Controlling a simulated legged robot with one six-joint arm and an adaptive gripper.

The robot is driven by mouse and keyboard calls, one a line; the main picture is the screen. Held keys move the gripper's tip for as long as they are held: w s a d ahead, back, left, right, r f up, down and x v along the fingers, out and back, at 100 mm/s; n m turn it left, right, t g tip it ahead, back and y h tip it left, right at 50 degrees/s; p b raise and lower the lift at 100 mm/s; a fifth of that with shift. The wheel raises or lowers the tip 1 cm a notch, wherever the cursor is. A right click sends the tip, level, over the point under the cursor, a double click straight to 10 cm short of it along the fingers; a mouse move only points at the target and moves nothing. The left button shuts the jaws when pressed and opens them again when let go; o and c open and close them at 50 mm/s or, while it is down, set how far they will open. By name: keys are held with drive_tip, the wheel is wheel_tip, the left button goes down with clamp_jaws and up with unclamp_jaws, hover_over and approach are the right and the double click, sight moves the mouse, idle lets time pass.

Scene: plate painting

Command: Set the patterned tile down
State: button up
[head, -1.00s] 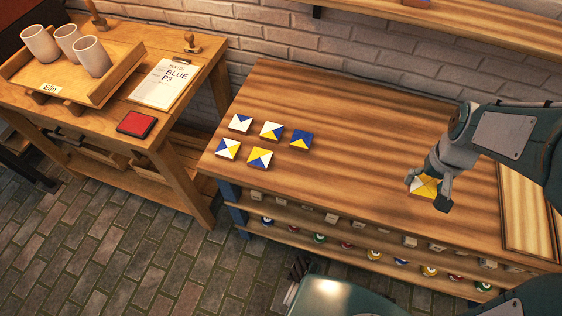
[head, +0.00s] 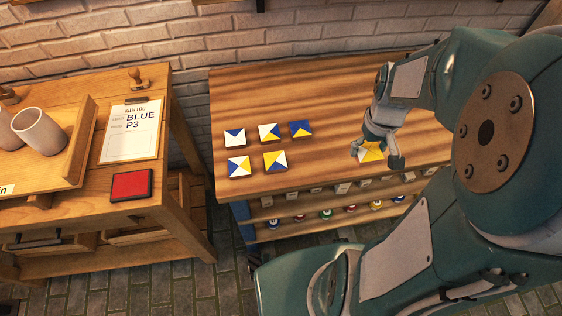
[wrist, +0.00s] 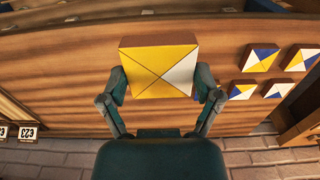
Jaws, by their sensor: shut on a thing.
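The patterned tile (wrist: 158,66) is square with yellow and white triangles. My gripper (wrist: 160,82) is shut on it, with one finger at each side. In the head view my gripper (head: 378,156) holds the tile (head: 371,152) over the right part of the wooden workbench (head: 300,92). Fingers partly cover the tile there, and I cannot tell its height above the bench. Several blue, white and yellow tiles (head: 238,166) lie on the bench to its left in two rows. The nearest of them is a yellow and white tile with blue (head: 275,162).
A side table on the left bears a red pad (head: 131,185), a paper sheet (head: 132,130) and a tray (head: 72,160) with mugs (head: 39,131). A brick wall (head: 130,35) stands behind. Shelves with paint pots (head: 326,214) sit below the bench top. Bench behind the tiles is clear.

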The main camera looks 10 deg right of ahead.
drive_tip(key=w+a+f, duration=0.4)
drive_tip(key=w+a, duration=0.1)
drive_tip(key=w, duration=0.1)
hover_over(310, 158)
drive_tip(key=f, duration=0.5)
drive_tip(key=shift+s+a, duration=0.15)
drive_tip(key=shift+s, duration=0.25)
drive_tip(key=shift+w+d+f, duration=0.2)
drive_tip(key=shift+w+f, duration=0.05)
drive_tip(key=shift+f, duration=0.3)
wheel_tip(310, 158, down, 2)
drive_tip(key=shift+d+f, duration=0.15)
drive_tip(key=shift+f, duration=0.35)
drive_tip(key=shift+a, duration=0.6)
drive_tip(key=shift+d+f, duration=0.1)
drive_tip(key=o, duration=1)
drive_tip(key=shift+d, duration=0.3)
